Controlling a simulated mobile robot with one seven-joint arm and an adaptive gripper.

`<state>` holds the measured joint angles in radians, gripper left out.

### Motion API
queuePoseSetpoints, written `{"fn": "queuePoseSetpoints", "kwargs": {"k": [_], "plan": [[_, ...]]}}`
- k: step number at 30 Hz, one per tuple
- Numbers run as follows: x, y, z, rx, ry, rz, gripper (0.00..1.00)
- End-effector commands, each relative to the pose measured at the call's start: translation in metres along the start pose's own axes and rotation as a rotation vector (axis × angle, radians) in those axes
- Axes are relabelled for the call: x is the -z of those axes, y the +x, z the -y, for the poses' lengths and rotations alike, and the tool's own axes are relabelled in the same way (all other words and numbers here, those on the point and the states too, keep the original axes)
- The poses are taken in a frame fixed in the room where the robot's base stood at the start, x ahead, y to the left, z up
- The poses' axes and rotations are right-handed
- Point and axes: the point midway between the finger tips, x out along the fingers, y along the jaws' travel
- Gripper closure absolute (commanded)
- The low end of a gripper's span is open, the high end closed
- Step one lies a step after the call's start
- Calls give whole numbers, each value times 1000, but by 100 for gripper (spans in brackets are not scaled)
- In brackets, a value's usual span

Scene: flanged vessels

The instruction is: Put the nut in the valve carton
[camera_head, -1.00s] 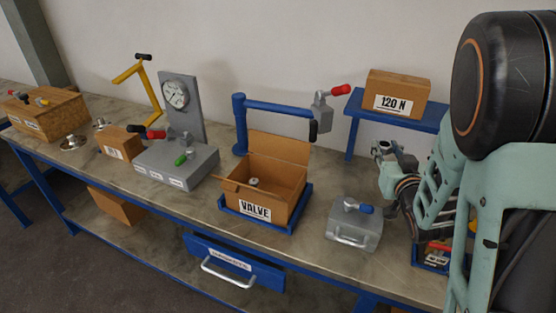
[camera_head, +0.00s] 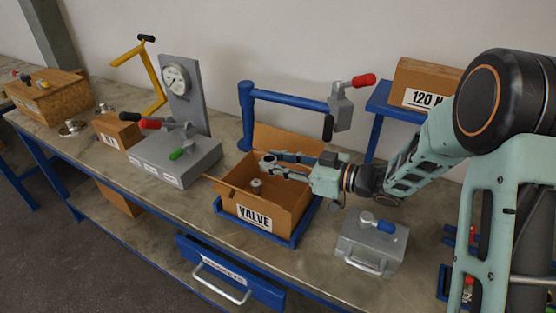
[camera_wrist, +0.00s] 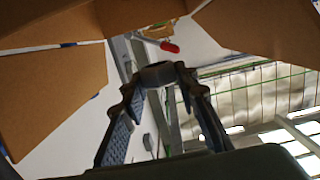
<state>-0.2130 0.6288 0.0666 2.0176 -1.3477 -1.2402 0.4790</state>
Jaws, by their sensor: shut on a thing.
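The valve carton (camera_head: 287,214) is an open brown box with a "VALVE" label, standing in the middle of the bench. A small grey metal part (camera_head: 256,184) sits inside it. My gripper (camera_head: 267,160) reaches in from the right, over the carton's opening near its back wall. In the wrist view my gripper (camera_wrist: 157,75) is shut on a dark, ring-like nut (camera_wrist: 158,72), held between the fingertips. Brown carton panels (camera_wrist: 55,95) show to the left of the fingers. The nut's height above the carton floor is hard to tell.
The carton stands in a blue tray (camera_head: 308,217). A blue post arm (camera_head: 290,97) with a red-handled clamp (camera_head: 342,105) stands behind it. A grey block with a blue handle (camera_head: 371,243) is at right; a gauge stand (camera_head: 178,150) is at left.

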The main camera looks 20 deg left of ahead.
Motion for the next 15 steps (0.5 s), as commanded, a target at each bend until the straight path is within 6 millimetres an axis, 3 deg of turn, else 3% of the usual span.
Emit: {"fn": "queuePoseSetpoints", "kwargs": {"k": [15], "plan": [[-54,8,0,-2,0,-1,99]]}}
